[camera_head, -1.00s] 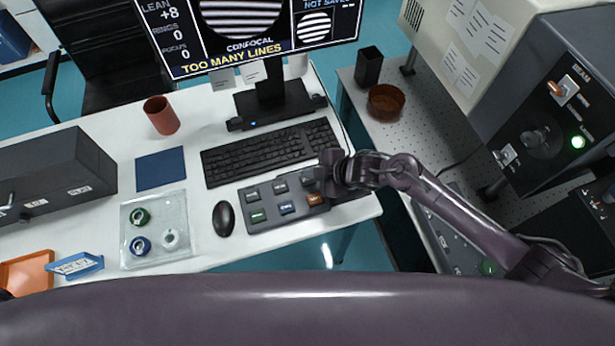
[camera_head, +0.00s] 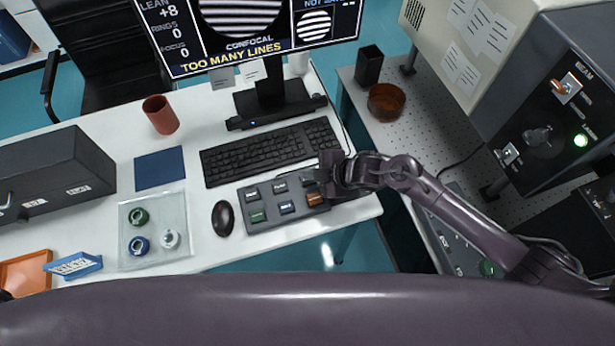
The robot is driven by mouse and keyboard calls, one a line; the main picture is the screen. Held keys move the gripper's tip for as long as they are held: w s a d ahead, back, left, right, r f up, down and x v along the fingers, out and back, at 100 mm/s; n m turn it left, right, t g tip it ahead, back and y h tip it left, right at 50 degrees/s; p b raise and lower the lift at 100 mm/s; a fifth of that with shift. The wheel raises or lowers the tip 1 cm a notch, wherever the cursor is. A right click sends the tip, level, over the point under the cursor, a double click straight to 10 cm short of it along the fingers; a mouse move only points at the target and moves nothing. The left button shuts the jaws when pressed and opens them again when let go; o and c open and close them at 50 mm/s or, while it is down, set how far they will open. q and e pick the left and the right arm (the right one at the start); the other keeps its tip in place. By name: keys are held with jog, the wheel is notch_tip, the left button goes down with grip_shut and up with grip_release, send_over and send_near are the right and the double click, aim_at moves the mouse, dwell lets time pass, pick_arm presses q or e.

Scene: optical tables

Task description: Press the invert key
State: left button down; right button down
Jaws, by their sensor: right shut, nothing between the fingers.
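The keypad (camera_head: 271,221) is a dark grey block with several coloured keys on the white desk, in front of the keyboard. A green key (camera_head: 257,216), a blue key (camera_head: 287,207) and an orange key (camera_head: 315,199) form its front row; grey keys form the back row. The labels are too small to read, so I cannot tell which is the invert key. My right gripper (camera_head: 326,180) is shut and empty over the keypad's right end, hiding part of it. I cannot tell whether it touches a key. My left gripper is not in view.
A black keyboard (camera_head: 270,152) lies behind the keypad and a mouse (camera_head: 223,218) at its left. The monitor (camera_head: 250,35) reads "TOO MANY LINES". A glass plate with small rings (camera_head: 153,210) is further left. A perforated table (camera_head: 430,130) is at the right.

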jog(key=shift+s+f+b, duration=0.15)
jog(key=shift+f+b, duration=0.3)
jog(key=shift+f, duration=0.25)
dwell(0.7)
jog(key=shift+d, duration=0.1)
jog(key=shift+d+r+p, duration=0.15)
jog(key=shift+r+p, duration=0.7)
jog(key=shift+r, duration=0.05)
jog(key=shift+r, duration=0.1)
jog(key=shift+w+r, duration=0.2)
notch_tip(320, 180, up, 5)
jog(key=p, duration=0.4)
jog(key=shift+f, duration=0.1)
jog(key=shift+f, duration=0.1)
